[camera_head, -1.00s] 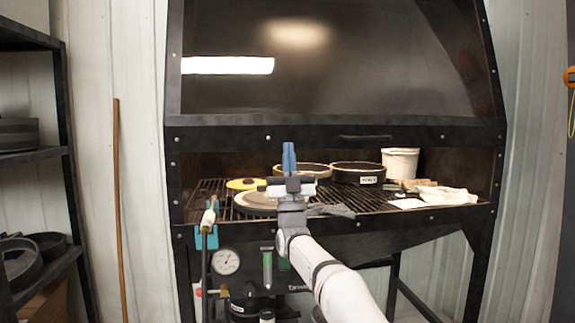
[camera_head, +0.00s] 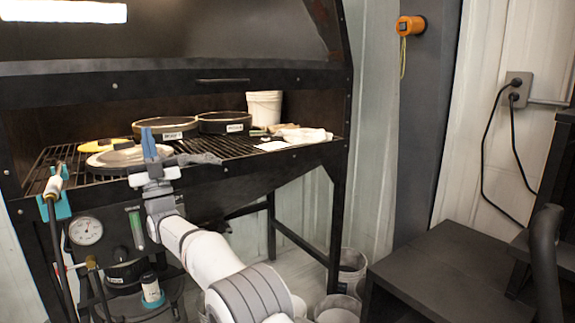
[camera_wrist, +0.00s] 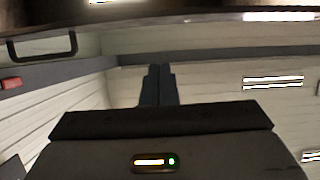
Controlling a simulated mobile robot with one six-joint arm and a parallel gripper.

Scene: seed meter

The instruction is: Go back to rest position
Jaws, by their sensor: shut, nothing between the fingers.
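My gripper (camera_head: 149,143) shows in the head view in front of the grated bench, with its blue fingers pointing up. The fingers are together with nothing between them. In the wrist view the dark fingers (camera_wrist: 157,82) also stand close together and empty, with walls and ceiling lights behind them. My white arm runs from the lower middle of the head view up to the gripper. In that view, the gripper overlaps a round grey lid (camera_head: 110,160) on the grate.
The black hooded bench (camera_head: 330,151) holds round pans (camera_head: 222,122), a yellow disc (camera_head: 103,146), a white bucket (camera_head: 264,107) and cloths (camera_head: 304,135). A gauge (camera_head: 86,231) hangs at its front. A dark low table (camera_head: 450,275) stands at right; buckets (camera_head: 352,268) sit on the floor.

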